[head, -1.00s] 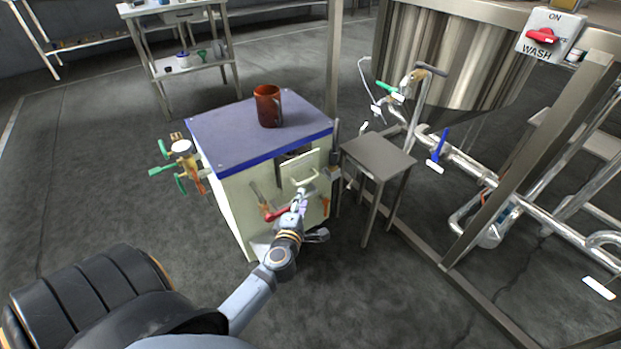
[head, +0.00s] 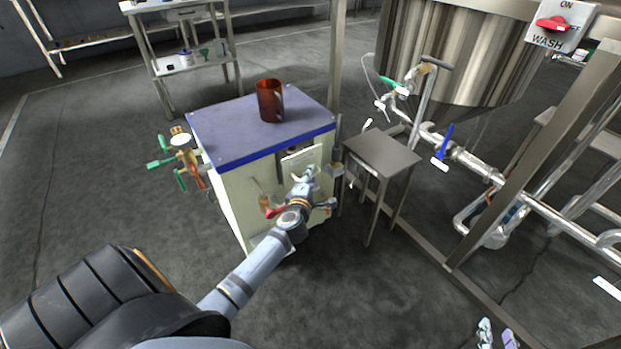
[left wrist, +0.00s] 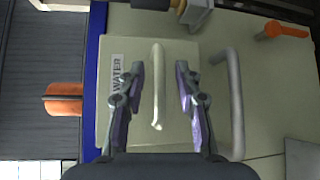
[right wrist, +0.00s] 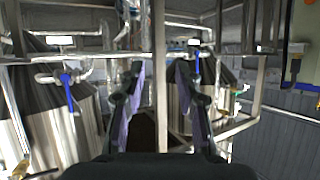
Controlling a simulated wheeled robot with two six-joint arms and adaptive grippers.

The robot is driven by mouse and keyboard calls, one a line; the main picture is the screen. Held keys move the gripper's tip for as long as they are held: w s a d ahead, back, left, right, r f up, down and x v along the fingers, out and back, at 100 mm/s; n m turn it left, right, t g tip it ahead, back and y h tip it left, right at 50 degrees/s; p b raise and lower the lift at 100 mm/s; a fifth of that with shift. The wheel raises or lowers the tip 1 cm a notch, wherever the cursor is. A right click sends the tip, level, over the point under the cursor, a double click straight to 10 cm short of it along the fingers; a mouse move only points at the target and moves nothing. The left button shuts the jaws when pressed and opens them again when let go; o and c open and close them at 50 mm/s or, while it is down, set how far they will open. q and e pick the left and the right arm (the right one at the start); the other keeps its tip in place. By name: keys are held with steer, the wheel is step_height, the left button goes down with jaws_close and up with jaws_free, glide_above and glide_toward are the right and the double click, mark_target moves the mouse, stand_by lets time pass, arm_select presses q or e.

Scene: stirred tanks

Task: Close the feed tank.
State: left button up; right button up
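The cabinet (head: 235,195) with a blue-edged top has a cream panel (head: 308,157) on its front, with a dark gap along the panel's upper left edge. The left wrist view shows this panel (left wrist: 118,105) marked WATER, with a pale bar handle (left wrist: 158,75). I cannot tell how far it stands out. My left gripper (head: 312,172) is open in front of the panel. Its fingers (left wrist: 160,88) lie on either side of the handle, with visible space at both; contact is not clear. My right gripper (head: 497,335) is open and empty at the bottom right, its fingers (right wrist: 160,85) apart.
A brown mug (head: 270,100) stands on the cabinet top. Green-handled valves (head: 180,160) stick out at its left. A small metal table (head: 382,153) stands close on the right, before a steel tank (head: 450,60) with pipes and frame posts. Floor in front is clear.

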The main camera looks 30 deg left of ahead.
arm_select(q)
steer(key=shift+w+a, duration=0.1)
steer(key=shift+w, duration=0.05)
steer(key=shift+c, duration=0.2)
jaws_close()
stand_by(0.3)
